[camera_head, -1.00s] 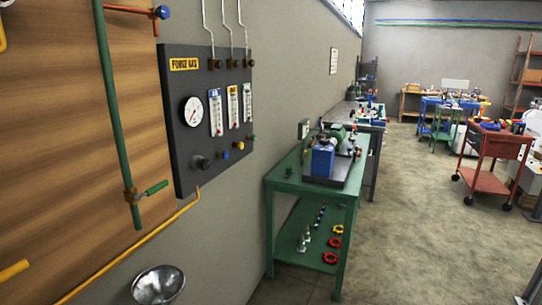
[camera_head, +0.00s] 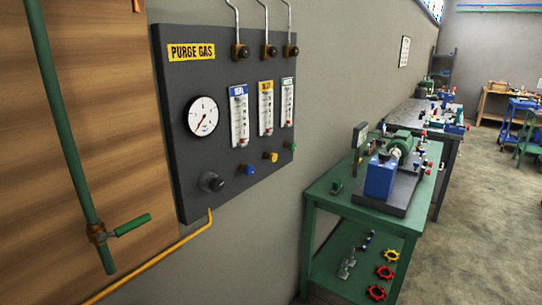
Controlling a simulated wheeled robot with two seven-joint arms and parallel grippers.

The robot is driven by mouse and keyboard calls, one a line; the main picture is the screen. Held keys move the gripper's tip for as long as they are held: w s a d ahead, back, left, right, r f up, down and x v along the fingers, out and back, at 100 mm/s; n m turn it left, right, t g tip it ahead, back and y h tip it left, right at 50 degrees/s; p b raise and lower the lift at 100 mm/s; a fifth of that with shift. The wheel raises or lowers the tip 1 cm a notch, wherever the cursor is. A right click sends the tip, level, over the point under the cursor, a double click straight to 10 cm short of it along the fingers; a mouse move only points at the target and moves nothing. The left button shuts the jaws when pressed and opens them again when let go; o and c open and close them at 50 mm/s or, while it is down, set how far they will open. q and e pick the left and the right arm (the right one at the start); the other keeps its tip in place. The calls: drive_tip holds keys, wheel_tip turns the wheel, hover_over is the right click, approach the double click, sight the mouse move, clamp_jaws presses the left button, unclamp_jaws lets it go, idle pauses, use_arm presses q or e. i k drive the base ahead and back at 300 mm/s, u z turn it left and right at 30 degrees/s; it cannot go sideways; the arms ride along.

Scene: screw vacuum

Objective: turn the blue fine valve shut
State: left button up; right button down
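The blue fine valve (camera_head: 247,170) is a small round knob low on the dark purge gas panel (camera_head: 177,95), under the flowmeter with the blue label (camera_head: 239,115). A yellow knob (camera_head: 271,157) and a green knob (camera_head: 290,146) sit to its right. A larger black knob (camera_head: 211,182) sits to its left. The knob's turned position is too small to tell. Neither of my grippers is in view.
A green workbench (camera_head: 322,200) with a blue and green pump unit stands right of the panel. A green pipe (camera_head: 63,130) with a green lever handle (camera_head: 132,224) runs down the wooden board at left. A yellow pipe (camera_head: 150,268) leaves the panel's bottom. Open floor lies at right.

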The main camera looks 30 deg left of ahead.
sight(249, 171)
drive_tip(key=i, duration=2.55)
drive_tip(key=u, duration=2.75)
